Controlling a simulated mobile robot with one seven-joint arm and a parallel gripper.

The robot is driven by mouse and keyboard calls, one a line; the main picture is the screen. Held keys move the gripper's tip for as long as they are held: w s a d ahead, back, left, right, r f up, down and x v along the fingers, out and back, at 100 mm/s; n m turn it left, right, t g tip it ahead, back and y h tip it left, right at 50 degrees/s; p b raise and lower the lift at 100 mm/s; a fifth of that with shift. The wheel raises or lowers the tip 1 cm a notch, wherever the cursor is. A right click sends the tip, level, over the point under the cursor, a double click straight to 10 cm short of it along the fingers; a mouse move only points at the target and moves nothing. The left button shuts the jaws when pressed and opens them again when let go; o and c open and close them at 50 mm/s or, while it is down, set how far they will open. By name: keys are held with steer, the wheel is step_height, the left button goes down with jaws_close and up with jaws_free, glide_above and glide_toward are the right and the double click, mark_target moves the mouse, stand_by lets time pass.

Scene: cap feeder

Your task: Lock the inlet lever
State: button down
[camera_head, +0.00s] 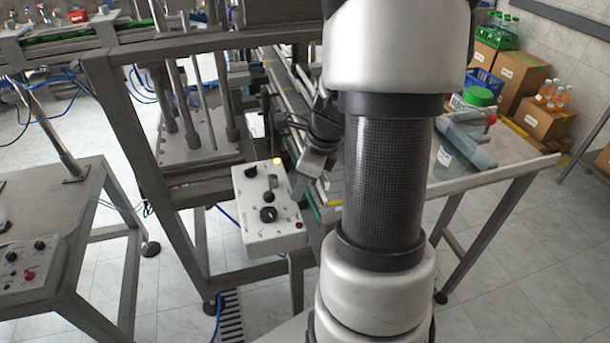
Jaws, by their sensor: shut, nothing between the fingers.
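My gripper (299,190) is beside the upper right part of the white control box, pointing down, with its fingers small in view. It is shut and holds nothing. I cannot pick out the inlet lever for certain. The white control box (254,230) has black knobs, a small grey part near the gripper and a lit yellow lamp (277,161) behind it. I cannot tell whether the gripper touches the box. My large arm hides much of the conveyor and the area behind it.
The machine's grey frame (131,135) stands left of the box. A grey device with a red knob (491,119) and a green-lidded container (480,97) are on the table at right. Another control panel (30,266) is at lower left. Boxes stand at the back right.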

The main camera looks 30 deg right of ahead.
mark_target(271, 189)
steer(key=shift+w+a+f, duration=0.25)
steer(key=shift+w+a, duration=0.65)
steer(key=shift+w, duration=0.1)
steer(key=shift+w+a+f+p, duration=0.15)
steer(key=shift+w+a+p, duration=0.15)
steer(key=shift+w+a, duration=0.15)
steer(key=shift+a, duration=0.1)
